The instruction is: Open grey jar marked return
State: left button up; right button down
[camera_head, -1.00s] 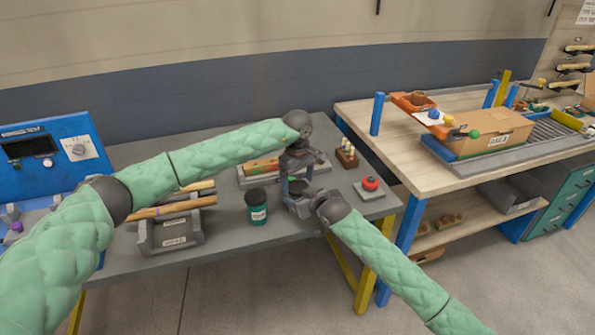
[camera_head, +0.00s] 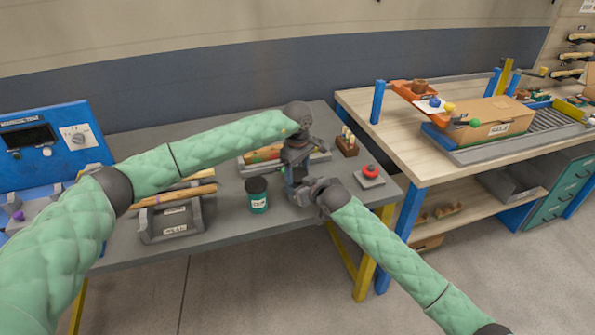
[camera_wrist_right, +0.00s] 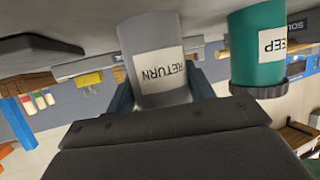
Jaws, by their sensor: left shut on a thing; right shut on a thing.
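The grey jar (camera_wrist_right: 150,35) marked RETURN fills the middle of the right wrist view, inverted in the picture. My right gripper (camera_wrist_right: 161,90) is shut around its body, with a dark blue finger on each side. In the head view, my right gripper (camera_head: 306,191) is low over the grey table, coming from the right. My left gripper (camera_head: 297,174) points down from above at the same spot and is shut at the jar's top. The grippers hide most of the jar there, and its lid cannot be made out.
A green jar (camera_head: 257,196) with a dark lid, marked KEEP, stands just left of the grippers. A rack of wooden spindles (camera_head: 172,220) is farther left. A red button (camera_head: 370,171) and a small wooden block (camera_head: 347,146) with pegs are to the right.

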pick_arm(q)
jog(key=n, duration=0.4)
jog(key=shift+n, duration=0.4)
jog(key=o, duration=1.1)
jog(key=shift+r, duration=2.3)
jog(key=shift+c, duration=0.4)
jog(key=shift+r+m, duration=1)
jog(key=shift+r, duration=0.6)
jog(key=shift+f, duration=3.9)
